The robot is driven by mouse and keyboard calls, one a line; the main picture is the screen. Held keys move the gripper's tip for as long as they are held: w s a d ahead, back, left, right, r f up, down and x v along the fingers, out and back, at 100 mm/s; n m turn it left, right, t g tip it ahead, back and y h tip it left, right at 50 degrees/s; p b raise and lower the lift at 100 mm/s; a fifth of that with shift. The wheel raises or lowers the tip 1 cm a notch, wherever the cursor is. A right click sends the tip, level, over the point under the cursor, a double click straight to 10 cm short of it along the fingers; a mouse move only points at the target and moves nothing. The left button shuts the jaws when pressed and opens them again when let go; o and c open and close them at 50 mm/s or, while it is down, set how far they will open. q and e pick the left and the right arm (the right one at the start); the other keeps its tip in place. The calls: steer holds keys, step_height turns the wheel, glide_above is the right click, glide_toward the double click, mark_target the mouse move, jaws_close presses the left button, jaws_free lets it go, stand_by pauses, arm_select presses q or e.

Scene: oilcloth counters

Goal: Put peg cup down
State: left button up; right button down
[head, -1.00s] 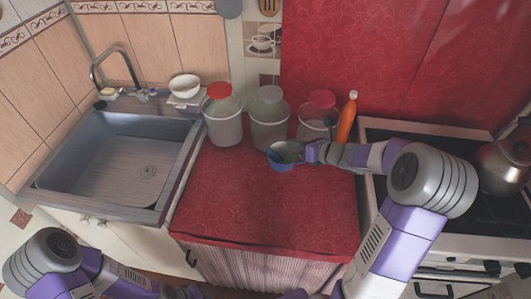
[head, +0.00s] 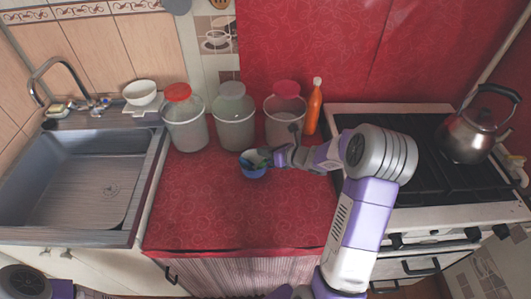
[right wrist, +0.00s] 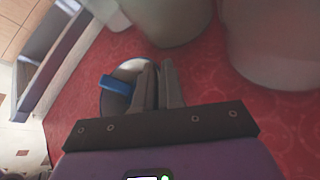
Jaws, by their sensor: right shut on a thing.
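The peg cup (head: 254,173) is a small blue cup with a pale inside and coloured pegs in it. It is over the red counter, in front of the middle and right canisters. My right gripper (head: 268,157) is shut on its right side. In the right wrist view the cup (right wrist: 115,102) shows left of the dark fingers (right wrist: 158,84), with a blue peg (right wrist: 119,84) across it. The cup looks upright. I cannot tell whether its base touches the counter. My left gripper is out of view; part of my left arm shows at the lower left.
The red counter (head: 220,215) is clear in front of the cup. Behind stand canisters with a red lid (head: 184,122), a pale lid (head: 233,122) and another red lid (head: 285,115), and an orange bottle (head: 314,108). A sink (head: 85,190) is left, a stove (head: 440,210) right.

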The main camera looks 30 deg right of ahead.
steer(key=shift+r, duration=0.15)
steer(key=c, duration=1.7)
jaws_free()
steer(key=shift+f, duration=0.2)
steer(key=o, duration=0.4)
steer(key=shift+o, duration=0.2)
steer(key=shift+r, duration=0.15)
